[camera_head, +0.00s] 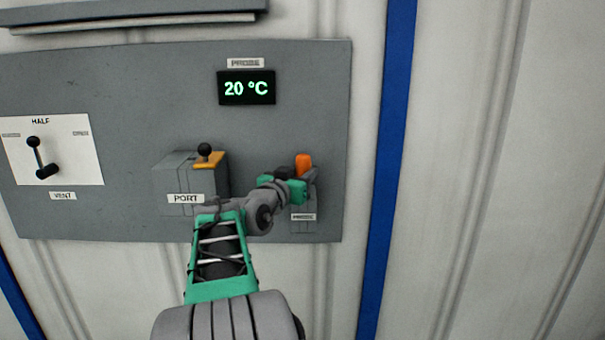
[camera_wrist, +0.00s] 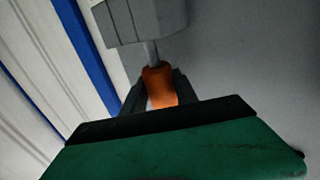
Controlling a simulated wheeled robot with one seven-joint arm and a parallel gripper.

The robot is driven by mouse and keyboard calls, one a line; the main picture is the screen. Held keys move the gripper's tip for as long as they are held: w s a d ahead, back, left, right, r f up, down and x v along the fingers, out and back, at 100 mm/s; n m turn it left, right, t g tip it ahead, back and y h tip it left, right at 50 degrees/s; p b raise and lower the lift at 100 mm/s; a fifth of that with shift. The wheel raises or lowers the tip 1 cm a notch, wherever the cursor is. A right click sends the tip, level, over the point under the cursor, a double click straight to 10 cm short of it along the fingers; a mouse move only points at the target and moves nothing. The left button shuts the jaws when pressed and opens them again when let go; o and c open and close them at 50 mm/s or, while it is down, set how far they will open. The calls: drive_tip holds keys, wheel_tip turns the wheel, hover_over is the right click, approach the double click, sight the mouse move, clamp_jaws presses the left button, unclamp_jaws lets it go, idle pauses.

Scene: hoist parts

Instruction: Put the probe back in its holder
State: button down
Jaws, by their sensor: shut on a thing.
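The probe's orange handle (camera_head: 303,160) stands upright at the right part of the grey panel. My gripper (camera_head: 308,180) is shut on the probe, and its fingers hide the lower handle in the head view. In the wrist view, the orange handle (camera_wrist: 157,76) lies between the two dark fingers of my gripper (camera_wrist: 158,92). A thin metal shaft (camera_wrist: 151,52) runs from the handle to the grey holder block (camera_wrist: 142,20). The holder (camera_head: 303,222) sits right below my gripper in the head view. I cannot tell how deep the shaft is in it.
A grey port box (camera_head: 185,180) with an orange flap and black knob (camera_head: 204,150) projects left of my gripper. A vent lever (camera_head: 40,160) is at the far left. A display (camera_head: 247,88) above reads 20 °C. A blue strip (camera_head: 388,150) runs right of the panel.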

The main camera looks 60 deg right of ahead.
drive_tip(key=shift+f+b, duration=0.9)
drive_tip(key=c, duration=0.9)
unclamp_jaws()
